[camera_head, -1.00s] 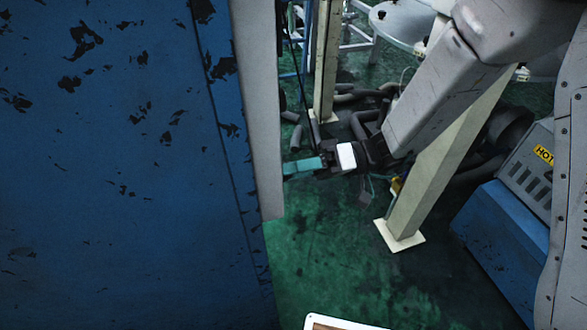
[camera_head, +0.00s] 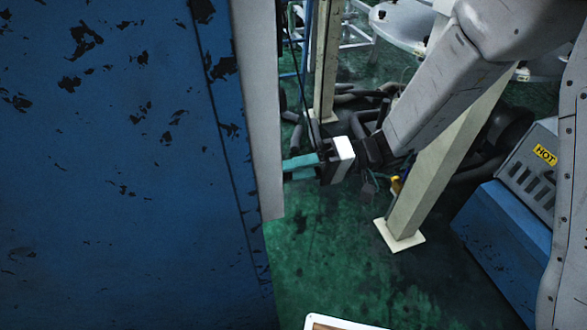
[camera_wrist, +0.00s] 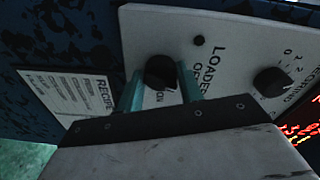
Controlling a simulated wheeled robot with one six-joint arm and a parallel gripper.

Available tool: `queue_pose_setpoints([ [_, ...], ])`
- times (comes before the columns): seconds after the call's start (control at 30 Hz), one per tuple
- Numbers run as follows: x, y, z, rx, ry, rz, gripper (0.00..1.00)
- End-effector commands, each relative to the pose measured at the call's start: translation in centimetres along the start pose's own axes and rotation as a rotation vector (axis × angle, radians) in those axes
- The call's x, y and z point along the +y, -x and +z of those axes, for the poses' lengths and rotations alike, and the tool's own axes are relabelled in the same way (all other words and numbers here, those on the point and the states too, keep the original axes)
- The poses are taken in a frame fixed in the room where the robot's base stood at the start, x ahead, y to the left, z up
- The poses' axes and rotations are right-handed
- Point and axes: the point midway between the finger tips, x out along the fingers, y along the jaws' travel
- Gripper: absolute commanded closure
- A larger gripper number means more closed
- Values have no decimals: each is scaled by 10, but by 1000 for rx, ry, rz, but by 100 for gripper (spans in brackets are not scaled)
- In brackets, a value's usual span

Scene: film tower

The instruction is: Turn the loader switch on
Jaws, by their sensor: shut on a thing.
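The loader switch (camera_wrist: 160,72) is a round black knob on a light panel (camera_wrist: 215,22), seen in the wrist view. The word LOADER and the labels OFF and ON stand beside it. My gripper (camera_wrist: 160,88) has its two teal fingers on either side of the knob, shut on it. In the head view my gripper (camera_head: 302,164) reaches to the edge of the grey panel side (camera_head: 258,110); the switch is hidden there.
A second black knob (camera_wrist: 271,82) with numbers sits to the right on the panel. A recipe label (camera_wrist: 85,95) is at left. In the head view, a cream post (camera_head: 437,180) stands close by my arm, and a blue machine marked HOT (camera_head: 500,240) is at right.

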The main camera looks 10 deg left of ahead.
Motion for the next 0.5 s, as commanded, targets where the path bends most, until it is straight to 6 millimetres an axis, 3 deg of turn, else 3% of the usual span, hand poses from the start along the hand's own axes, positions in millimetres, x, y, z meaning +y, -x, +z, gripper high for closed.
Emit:
queue_pose_setpoints([
  [0.5,-2,0,-2,-18,-485,26,86],
])
